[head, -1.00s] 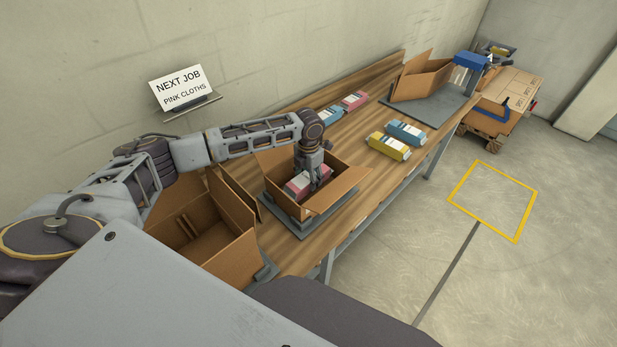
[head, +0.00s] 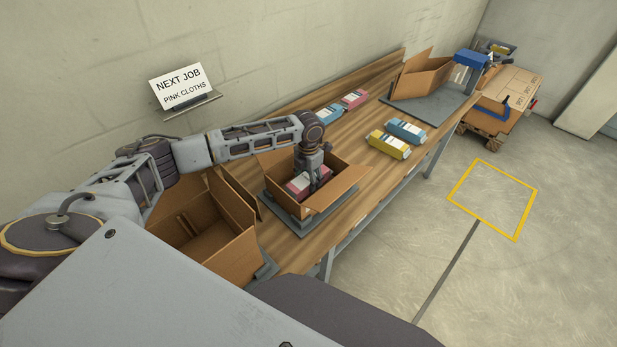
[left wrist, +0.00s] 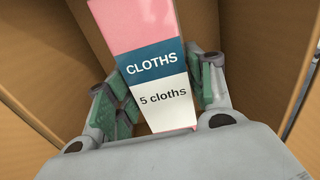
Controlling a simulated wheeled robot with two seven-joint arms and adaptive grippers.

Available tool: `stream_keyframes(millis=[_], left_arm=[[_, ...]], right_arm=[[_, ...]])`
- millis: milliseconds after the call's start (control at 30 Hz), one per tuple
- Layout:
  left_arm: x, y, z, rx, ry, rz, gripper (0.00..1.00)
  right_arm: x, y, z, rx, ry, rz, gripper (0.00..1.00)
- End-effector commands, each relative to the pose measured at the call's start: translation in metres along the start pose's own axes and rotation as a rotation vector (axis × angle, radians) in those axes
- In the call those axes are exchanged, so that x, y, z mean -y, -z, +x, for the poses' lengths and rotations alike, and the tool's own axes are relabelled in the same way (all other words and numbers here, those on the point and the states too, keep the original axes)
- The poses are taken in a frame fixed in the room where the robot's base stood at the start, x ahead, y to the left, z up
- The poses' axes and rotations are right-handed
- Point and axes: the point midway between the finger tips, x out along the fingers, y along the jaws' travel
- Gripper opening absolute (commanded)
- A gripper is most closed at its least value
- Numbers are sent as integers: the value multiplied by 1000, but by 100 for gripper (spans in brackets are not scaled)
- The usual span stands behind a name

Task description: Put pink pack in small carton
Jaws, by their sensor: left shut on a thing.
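The small carton (head: 339,191) stands open on a grey plate on the table. My left gripper (head: 312,181) reaches down into it and is shut on a pink pack (head: 295,187). In the left wrist view the pink pack (left wrist: 143,17) shows a blue band reading "CLOTHS" and a white band reading "5 cloths". The green finger pads of the left gripper (left wrist: 160,95) sit on both sides of it, with brown carton walls around. Whether the pack touches the carton floor is hidden. My right gripper is not in view.
A larger open carton (head: 241,252) stands at the near left. Another pink pack (head: 354,98), two blue packs (head: 407,131) (head: 329,113) and a yellow pack (head: 389,145) lie farther along the table. A third open carton (head: 424,78) stands at the far end.

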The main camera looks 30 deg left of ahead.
Motion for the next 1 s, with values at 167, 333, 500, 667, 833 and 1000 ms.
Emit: stream_keyframes(millis=[167, 333, 500, 667, 833, 1000], left_arm=[[0, 0, 0, 0, 0, 0, 62], [0, 0, 0, 0, 0, 0, 74], [0, 0, 0, 0, 0, 0, 74], [0, 0, -2, 1, -1, 0, 74], [-1, -1, -10, 2, -2, 1, 74], [0, -1, -27, 2, 0, 1, 74]], right_arm=[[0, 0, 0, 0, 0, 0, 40], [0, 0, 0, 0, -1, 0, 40], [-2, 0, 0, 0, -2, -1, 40], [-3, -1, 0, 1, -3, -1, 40], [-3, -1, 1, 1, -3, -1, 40], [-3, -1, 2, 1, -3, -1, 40]])
